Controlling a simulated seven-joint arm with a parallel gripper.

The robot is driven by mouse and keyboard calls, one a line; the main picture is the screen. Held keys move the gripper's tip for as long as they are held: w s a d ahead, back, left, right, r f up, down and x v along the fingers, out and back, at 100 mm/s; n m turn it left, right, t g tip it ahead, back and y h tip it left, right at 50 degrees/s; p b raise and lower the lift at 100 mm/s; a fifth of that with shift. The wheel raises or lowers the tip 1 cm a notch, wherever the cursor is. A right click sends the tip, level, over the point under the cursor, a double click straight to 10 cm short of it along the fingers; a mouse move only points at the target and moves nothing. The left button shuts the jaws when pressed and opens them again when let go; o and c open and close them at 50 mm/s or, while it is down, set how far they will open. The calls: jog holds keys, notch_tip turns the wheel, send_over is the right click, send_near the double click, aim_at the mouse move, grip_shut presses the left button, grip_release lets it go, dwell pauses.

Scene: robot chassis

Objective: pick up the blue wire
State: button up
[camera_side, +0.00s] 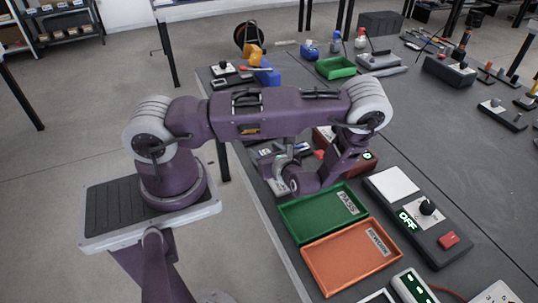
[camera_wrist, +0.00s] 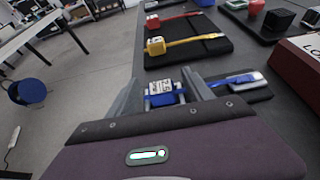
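The blue wire (camera_wrist: 235,80) lies on a dark pad at the table edge in the wrist view. Its pale connector end, with blue beneath, shows between my gripper's fingers (camera_wrist: 166,88). The wire's other, silvery end is to the right of the right finger, which hides part of the wire's middle. My gripper's fingers stand apart, one on each side of the connector; I cannot tell whether they touch it. In the side view my gripper (camera_side: 279,180) points down at the table's near edge, and the blue wire cannot be made out there.
A yellow wire (camera_wrist: 188,42) and a red wire (camera_wrist: 180,18) lie on another dark pad beyond. In the side view a green tray (camera_side: 305,218), an orange tray (camera_side: 330,270) and a switch box (camera_side: 432,238) stand close to my gripper. The floor drops away left of the table edge.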

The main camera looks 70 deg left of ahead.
grip_shut()
notch_tip(320, 180, up, 10)
jog(key=w+d+r+m+t+h, duration=0.4)
jog(key=w+d+m+t, duration=0.2)
jog(key=d, duration=0.2)
jog(key=w+d+r+m+t+h, duration=0.35)
jog(key=w+d+m+t, duration=0.25)
jog(key=d, duration=0.3)
jog(key=s+a+f+n+g+y, duration=0.3)
jog(key=s+a+n+g, duration=0.3)
jog(key=a, duration=0.2)
jog(key=s+a+f+n+g+y, duration=0.4)
jog(key=s+a+n+g, duration=0.2)
jog(key=a, duration=0.3)
jog(key=shift+f, duration=0.25)
